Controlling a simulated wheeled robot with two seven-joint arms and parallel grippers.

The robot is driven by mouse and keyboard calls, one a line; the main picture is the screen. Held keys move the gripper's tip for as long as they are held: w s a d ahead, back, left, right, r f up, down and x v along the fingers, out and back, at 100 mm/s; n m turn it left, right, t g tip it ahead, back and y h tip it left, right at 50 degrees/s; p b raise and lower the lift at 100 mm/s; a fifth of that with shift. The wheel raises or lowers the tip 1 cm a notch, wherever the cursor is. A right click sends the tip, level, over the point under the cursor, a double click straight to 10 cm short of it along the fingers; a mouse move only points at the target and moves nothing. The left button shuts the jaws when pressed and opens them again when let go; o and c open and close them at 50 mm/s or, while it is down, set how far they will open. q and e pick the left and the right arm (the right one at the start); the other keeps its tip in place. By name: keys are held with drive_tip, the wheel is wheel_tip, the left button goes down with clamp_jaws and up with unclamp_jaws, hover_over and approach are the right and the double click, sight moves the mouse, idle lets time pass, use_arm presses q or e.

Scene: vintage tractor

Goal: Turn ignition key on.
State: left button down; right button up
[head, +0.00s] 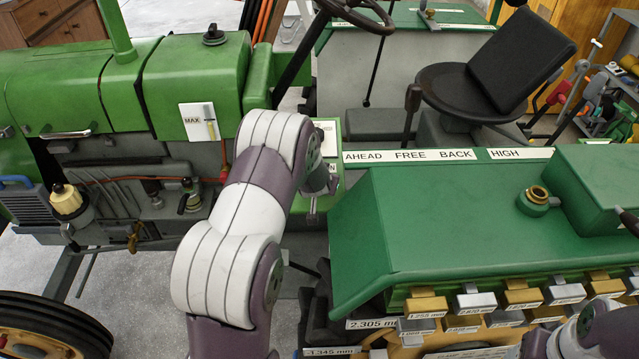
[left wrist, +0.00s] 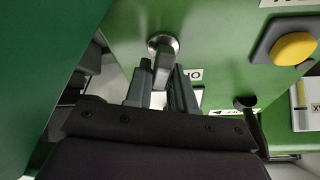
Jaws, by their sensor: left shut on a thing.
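The ignition key (left wrist: 163,48) shows in the left wrist view as a grey metal key in a round silver switch on a green panel. My left gripper (left wrist: 162,72) reaches up to it, with one dark finger on each side of the key's grip, and is shut on it. In the head view my left arm hides the key and most of the gripper beside the green panel (head: 331,180). My right gripper is out of view.

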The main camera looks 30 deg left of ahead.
use_arm(q)
drive_tip(key=shift+f+m+b, duration=0.25)
drive_tip(key=shift+m+b, duration=0.05)
drive_tip(key=shift+m, duration=0.2)
drive_tip(key=shift+r, duration=0.2)
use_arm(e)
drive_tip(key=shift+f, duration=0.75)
use_arm(q)
drive_tip(key=c, duration=1.1)
unclamp_jaws()
drive_tip(key=v, duration=1.2)
drive_tip(key=shift+s+r, duration=0.2)
drive_tip(key=shift+r, duration=0.1)
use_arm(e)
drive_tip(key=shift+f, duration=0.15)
